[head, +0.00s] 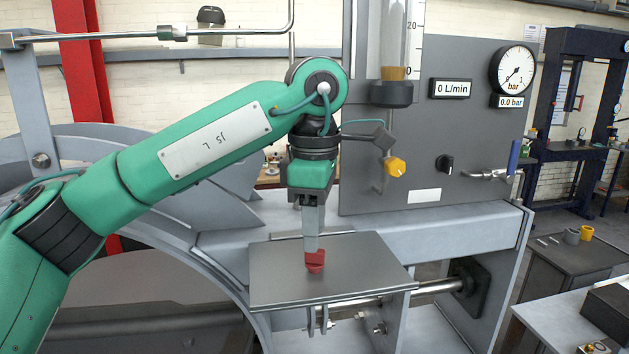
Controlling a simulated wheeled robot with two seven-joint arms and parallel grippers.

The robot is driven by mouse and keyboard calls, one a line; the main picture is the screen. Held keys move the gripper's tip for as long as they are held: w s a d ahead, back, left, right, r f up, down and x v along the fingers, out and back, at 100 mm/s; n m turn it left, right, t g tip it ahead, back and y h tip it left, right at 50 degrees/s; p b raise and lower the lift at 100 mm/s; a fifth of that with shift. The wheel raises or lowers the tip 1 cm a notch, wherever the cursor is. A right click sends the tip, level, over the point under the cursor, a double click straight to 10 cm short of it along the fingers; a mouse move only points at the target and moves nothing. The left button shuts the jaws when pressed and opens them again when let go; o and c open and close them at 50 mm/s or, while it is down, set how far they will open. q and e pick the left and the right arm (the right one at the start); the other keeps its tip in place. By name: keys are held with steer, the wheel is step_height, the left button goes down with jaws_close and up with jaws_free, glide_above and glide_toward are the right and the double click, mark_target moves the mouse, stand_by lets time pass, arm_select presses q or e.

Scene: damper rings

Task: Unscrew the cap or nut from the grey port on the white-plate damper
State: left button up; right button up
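My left gripper (314,262) points straight down over a flat grey metal plate (375,265) in the middle of the view. Its grey fingers show edge-on and end in a red part at or just above the plate. I cannot tell whether the red part is fingertips or a held piece, nor whether the fingers are open. I cannot make out a grey port with a cap or nut, nor a damper marked by a white plate. My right gripper is not in view.
A grey panel (470,115) behind carries a pressure gauge (512,70), a yellow knob (395,167), a black knob (446,163) and a blue-handled valve (514,156). A large grey ring structure (75,145) curves behind my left arm. A low bench (570,262) stands at right.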

arm_select(q)
step_height(320, 180, up, 11)
steer(key=shift+b, duration=0.35)
steer(key=shift+f, duration=0.1)
stand_by(0.3)
jaws_close()
stand_by(1.0)
